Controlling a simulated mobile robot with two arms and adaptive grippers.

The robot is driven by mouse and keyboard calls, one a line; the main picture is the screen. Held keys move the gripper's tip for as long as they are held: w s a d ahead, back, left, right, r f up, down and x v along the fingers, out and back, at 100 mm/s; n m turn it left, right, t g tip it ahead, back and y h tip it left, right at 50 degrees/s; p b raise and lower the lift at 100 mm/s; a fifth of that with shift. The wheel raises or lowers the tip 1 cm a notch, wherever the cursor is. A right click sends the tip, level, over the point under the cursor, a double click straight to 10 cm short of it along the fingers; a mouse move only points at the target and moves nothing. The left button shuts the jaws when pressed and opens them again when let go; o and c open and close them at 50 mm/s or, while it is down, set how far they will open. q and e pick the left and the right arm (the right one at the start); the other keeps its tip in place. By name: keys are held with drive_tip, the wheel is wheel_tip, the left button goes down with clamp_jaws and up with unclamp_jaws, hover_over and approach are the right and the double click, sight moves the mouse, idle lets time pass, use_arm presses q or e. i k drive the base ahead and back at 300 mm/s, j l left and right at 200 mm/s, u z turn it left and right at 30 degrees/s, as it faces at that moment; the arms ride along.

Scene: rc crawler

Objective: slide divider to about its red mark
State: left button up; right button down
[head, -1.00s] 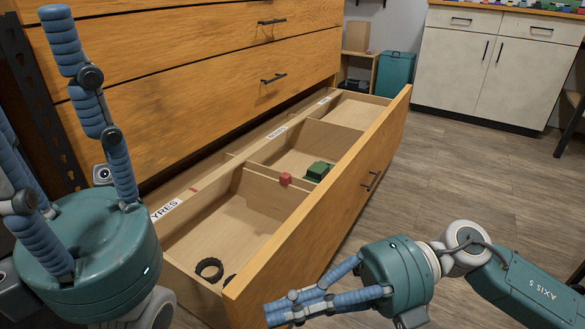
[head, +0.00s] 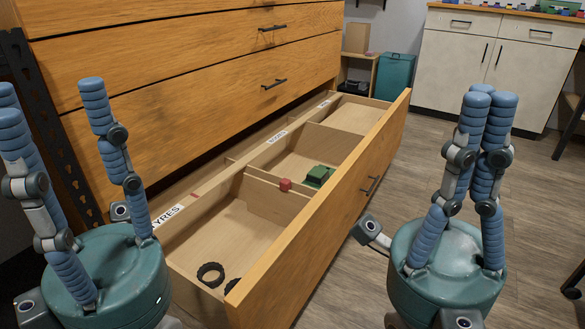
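The open wooden drawer (head: 310,232) has wooden cross dividers. The nearer divider (head: 262,194) stands between the front compartment and the middle one, with a small red block (head: 285,184) at its top edge. A small red mark (head: 195,195) shows on the drawer's left rim, nearer me than this divider. My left gripper (head: 50,105) is left of the drawer, fingers up and spread, holding nothing visible. My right gripper (head: 484,98) is right of the drawer, fingers up and closed together with nothing visible between them. Neither gripper touches the divider.
Black tyres (head: 210,274) lie in the front compartment and a green body (head: 319,176) in the middle one. A farther divider (head: 325,140) bounds the back compartment. The drawer front (head: 340,210) stands between my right gripper and the compartments.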

sight(280, 205)
drive_tip(key=i+l+u, duration=0.1)
drive_tip(key=u, duration=0.75)
drive_tip(key=i+l+u, duration=0.1)
drive_tip(key=l+u, duration=0.35)
drive_tip(key=l, duration=0.6)
drive_tip(key=l+u, duration=0.5)
drive_tip(key=l, duration=0.6)
drive_tip(key=i+l, duration=0.1)
drive_tip(key=l, duration=0.35)
drive_tip(key=i+l, duration=0.1)
drive_tip(key=l, duration=0.3)
